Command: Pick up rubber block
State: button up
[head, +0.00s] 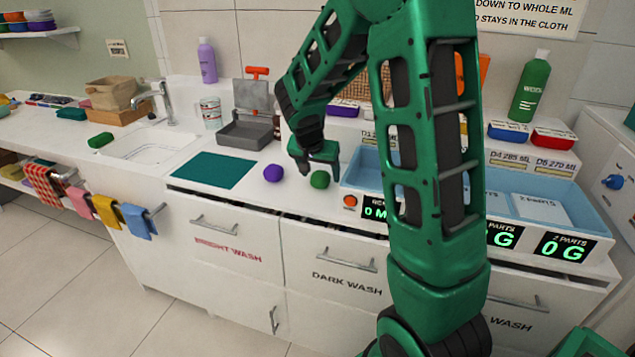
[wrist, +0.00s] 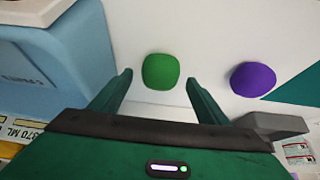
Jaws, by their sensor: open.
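A rounded green block (head: 320,180) sits on the white counter, just left of the blue tray. It also shows in the wrist view (wrist: 160,71), between and slightly beyond my fingertips. A rounded purple block (head: 273,173) lies to its left; in the wrist view it is on the right (wrist: 253,79). I cannot tell from looks which one is rubber. My gripper (head: 315,166) is open and empty, pointing down just above the green block. Its two fingers (wrist: 158,78) are apart, with nothing held between them.
The blue tray (head: 362,176) stands close to the right of the green block. A teal mat (head: 212,169) lies left of the purple block. Another green block (head: 101,140) lies by the sink at far left.

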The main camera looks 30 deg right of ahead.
jog(key=shift+w+d+f, duration=0.15)
jog(key=shift+d+f, duration=0.1)
jog(key=shift+f, duration=0.2)
jog(key=c, duration=1.2)
jog(key=shift+r, duration=0.1)
